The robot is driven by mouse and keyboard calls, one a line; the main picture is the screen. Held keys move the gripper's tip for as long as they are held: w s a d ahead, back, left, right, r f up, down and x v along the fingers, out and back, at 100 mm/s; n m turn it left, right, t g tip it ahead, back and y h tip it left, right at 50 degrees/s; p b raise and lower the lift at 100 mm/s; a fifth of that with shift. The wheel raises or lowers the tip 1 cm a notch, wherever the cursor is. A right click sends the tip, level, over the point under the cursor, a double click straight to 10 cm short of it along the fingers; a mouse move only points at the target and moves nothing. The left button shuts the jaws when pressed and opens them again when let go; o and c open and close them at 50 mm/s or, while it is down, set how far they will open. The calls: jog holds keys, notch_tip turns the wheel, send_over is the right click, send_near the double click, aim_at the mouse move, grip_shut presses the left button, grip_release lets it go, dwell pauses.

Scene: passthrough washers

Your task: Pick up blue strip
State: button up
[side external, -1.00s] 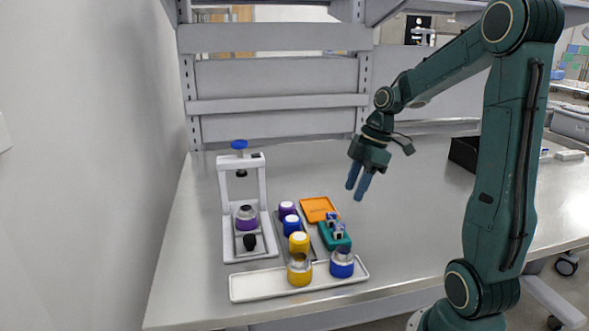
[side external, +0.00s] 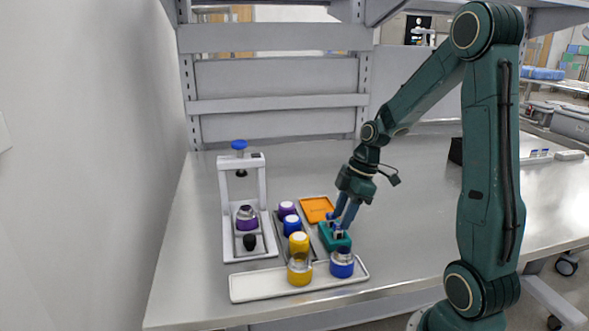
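Small blue-and-white pieces (side external: 333,219), possibly the blue strip, stand in the teal holder (side external: 336,242) right of the middle of the work area. They are small and partly hidden by my fingers. My gripper (side external: 343,219) points down at the holder, with its blue fingertips at or just above these pieces. The two fingers look apart, with a gap between them. I cannot tell whether they touch a piece.
An orange tray (side external: 316,208) lies behind the holder. Purple (side external: 286,210), blue (side external: 292,225) and yellow (side external: 299,242) capped bottles stand left of it. A white tray (side external: 262,287) is in front, a white press stand (side external: 227,212) at left.

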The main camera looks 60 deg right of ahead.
aim_at(338, 234)
jog(key=shift+x, duration=1.05)
jog(key=shift+c, duration=0.2)
grip_shut()
